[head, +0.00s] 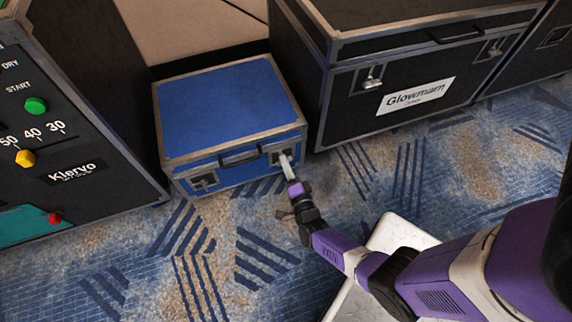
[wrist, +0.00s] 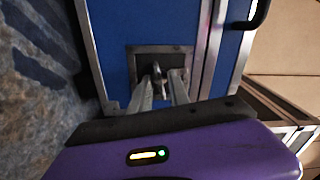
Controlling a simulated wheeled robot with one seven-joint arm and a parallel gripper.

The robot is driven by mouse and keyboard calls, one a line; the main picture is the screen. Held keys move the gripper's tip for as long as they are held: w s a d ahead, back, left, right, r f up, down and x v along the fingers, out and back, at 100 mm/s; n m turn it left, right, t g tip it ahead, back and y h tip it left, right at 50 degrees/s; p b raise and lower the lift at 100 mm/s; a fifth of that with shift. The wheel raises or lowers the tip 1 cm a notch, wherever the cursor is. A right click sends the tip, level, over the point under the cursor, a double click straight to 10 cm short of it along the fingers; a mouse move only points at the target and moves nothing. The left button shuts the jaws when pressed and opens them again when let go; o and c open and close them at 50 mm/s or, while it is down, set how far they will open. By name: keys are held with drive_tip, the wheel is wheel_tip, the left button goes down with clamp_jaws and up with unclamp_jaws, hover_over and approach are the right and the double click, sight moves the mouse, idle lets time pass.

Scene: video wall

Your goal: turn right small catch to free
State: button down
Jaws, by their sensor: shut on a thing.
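The small blue case (head: 225,110) stands on the carpet with metal edges and a black handle (head: 240,156) on its front. Its right catch sits in a dark recessed plate (wrist: 180,58) at the front right. My gripper (head: 285,160) reaches this plate from the front. In the wrist view the two fingers (wrist: 164,84) are close together at the plate, with the small catch (wrist: 157,72) between their tips. The fingers hide part of the catch, and I cannot tell its exact turn. The left catch (head: 205,181) shows at the front left of the case.
A large black case with a white label (head: 416,95) stands close on the right. A dark control panel (head: 75,130) with coloured knobs stands on the left. Patterned blue carpet (head: 200,265) lies open in front.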

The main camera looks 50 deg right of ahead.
drive_tip(key=shift+a+f+n, duration=0.1)
drive_tip(key=shift+n, duration=7.6)
drive_tip(key=c, duration=1.6)
unclamp_jaws()
drive_tip(key=shift+s, duration=0.1)
drive_tip(key=p+v, duration=0.2)
drive_tip(key=v, duration=0.5)
drive_tip(key=shift+s+a, duration=0.2)
drive_tip(key=shift+s, duration=0.1)
